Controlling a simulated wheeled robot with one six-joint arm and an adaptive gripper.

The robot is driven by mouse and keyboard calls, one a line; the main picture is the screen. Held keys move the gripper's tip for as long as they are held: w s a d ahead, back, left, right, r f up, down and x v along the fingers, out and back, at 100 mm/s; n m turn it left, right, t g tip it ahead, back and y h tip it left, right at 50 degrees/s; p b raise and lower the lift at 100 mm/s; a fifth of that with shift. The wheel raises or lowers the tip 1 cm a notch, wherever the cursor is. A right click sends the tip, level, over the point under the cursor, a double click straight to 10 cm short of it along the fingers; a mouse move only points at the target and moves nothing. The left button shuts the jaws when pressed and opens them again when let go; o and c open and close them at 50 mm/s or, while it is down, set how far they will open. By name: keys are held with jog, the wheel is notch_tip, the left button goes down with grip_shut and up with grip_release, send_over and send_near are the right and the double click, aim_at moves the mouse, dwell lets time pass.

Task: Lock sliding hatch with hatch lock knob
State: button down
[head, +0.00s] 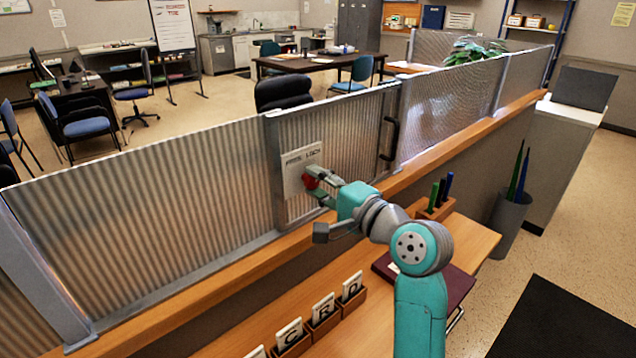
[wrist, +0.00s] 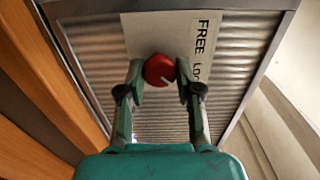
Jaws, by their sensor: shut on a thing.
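The hatch lock knob (wrist: 159,70) is red and round with a pale pointer line on its face. It sits on a white label plate (head: 297,162) that reads "FREE" and "LOCK", fixed to the ribbed sliding hatch (head: 348,131). My gripper (head: 318,183) reaches the plate from the right in the head view. In the wrist view its two fingers (wrist: 159,78) stand on either side of the knob, shut on it. The pointer line slants toward the lettered side. The hatch has a dark vertical handle (head: 389,138) at its right. In the head view the fingers partly hide the knob.
A wooden ledge (head: 215,291) runs under the hatch panels. The desk below holds lettered card boxes (head: 322,314), a pen holder (head: 437,208) and a dark red book (head: 462,283). A grey bin (head: 508,222) stands at the right, with open floor near it.

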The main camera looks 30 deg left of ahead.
dwell(0.4)
jog(key=c, duration=0.8)
grip_release()
jog(key=shift+d, duration=0.15)
jog(key=v, duration=1.1)
jog(key=shift+s+d, duration=0.2)
jog(key=shift+d, duration=0.15)
